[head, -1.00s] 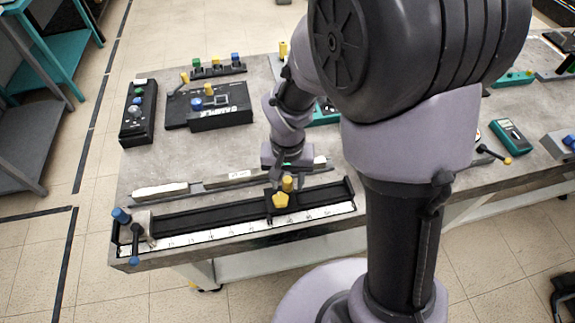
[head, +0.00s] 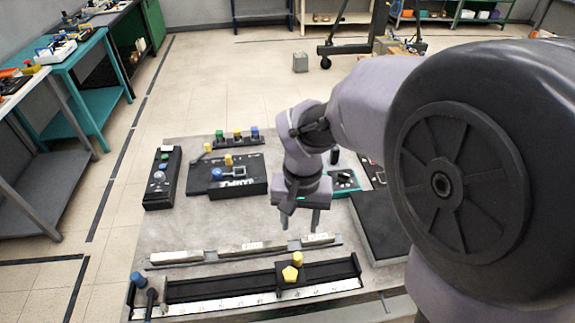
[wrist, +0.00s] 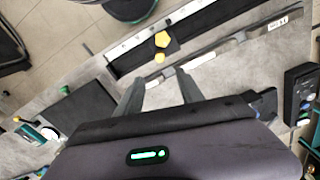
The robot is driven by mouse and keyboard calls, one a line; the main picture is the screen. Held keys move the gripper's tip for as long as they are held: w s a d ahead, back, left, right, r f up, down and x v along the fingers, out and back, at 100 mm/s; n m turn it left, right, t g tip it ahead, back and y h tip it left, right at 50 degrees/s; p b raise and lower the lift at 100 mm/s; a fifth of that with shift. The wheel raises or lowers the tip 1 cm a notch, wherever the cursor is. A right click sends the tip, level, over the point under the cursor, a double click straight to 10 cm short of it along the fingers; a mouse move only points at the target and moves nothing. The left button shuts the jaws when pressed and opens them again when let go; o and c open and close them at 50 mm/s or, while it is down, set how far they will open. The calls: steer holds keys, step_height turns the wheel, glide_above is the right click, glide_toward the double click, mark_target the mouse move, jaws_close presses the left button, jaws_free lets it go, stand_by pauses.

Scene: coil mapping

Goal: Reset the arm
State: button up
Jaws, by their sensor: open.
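My gripper (head: 300,217) is open and empty in the head view, fingers pointing down above the grey table (head: 215,225). It hangs behind the black rail with a white scale (head: 220,285). On that rail sits a black slider (head: 318,272) with a yellow pointed knob (head: 290,274). In the wrist view the two grey fingers (wrist: 160,95) are spread apart with nothing between them, and the yellow knob (wrist: 162,39) shows beyond them, apart from the fingers.
A black SAMPLE box (head: 238,187), a black button panel (head: 161,180) and a row of coloured knobs (head: 238,138) stand at the table's back left. White bars (head: 175,257) lie behind the rail. A dark flat panel (head: 378,227) lies on the right.

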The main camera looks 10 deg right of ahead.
steer(key=s+d+r+m+t+y+b, duration=0.1)
steer(key=s+r+t+y+b, duration=0.1)
steer(key=s+r+t, duration=0.3)
steer(key=s+r+b, duration=0.1)
steer(key=s+r, duration=0.2)
steer(key=s, duration=0.4)
steer(key=shift+s+r+t+b, duration=0.15)
steer(key=shift+s+t+b, duration=0.2)
steer(key=shift+t, duration=0.05)
